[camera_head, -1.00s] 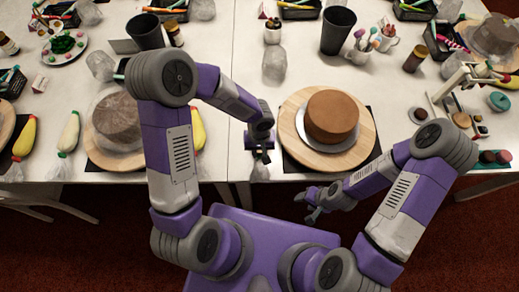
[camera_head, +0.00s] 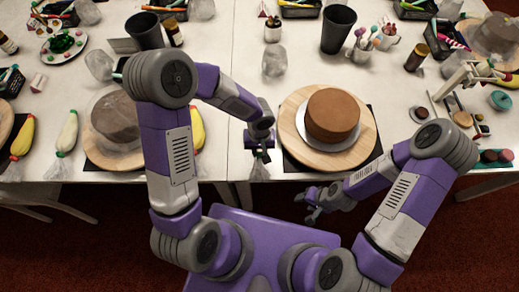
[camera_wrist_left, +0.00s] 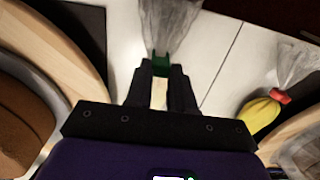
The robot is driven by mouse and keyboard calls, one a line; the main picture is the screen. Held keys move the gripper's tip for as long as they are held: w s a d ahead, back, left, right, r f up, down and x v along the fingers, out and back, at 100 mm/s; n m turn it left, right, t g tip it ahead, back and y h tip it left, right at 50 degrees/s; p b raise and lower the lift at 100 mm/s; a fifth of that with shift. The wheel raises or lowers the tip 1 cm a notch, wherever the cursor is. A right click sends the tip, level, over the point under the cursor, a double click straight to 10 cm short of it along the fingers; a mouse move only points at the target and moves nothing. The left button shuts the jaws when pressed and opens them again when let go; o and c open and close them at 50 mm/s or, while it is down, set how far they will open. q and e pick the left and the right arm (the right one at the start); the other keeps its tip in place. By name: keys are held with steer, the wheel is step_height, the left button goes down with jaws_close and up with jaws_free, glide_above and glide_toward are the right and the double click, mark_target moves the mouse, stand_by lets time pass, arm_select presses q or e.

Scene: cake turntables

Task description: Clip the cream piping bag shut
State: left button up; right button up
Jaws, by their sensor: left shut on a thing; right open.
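My left gripper (camera_head: 260,155) is low over the table's front edge, left of the cake. In the left wrist view its fingers (camera_wrist_left: 160,74) are shut on a small green clip (camera_wrist_left: 161,63). The clip sits at the neck of the cream piping bag, whose clear plastic tail (camera_wrist_left: 170,25) fans out beyond it. A pale cream strip (camera_wrist_left: 159,94) of the bag shows between the fingers; the rest of its body is hidden. The tail also shows below the gripper in the head view (camera_head: 259,170). My right gripper (camera_head: 312,204) is open and empty, in front of the table edge.
A brown cake (camera_head: 332,115) stands on a wooden turntable (camera_head: 289,125) to the right. A yellow piping bag (camera_head: 197,128) with a red clip (camera_wrist_left: 280,96) lies to the left. A dark cup (camera_head: 337,30) stands behind. The table between cup and gripper is partly clear.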

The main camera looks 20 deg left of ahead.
arm_select(q)
steer(key=shift+f+b, duration=0.1)
steer(key=shift+b, duration=0.25)
stand_by(0.3)
steer(key=shift+f+b, duration=1.35)
steer(key=shift+b, duration=0.3)
stand_by(1.0)
steer(key=o, duration=0.9)
steer(key=shift+o, duration=0.2)
steer(key=shift+r+p, duration=2.15)
steer(key=shift+r, duration=0.9)
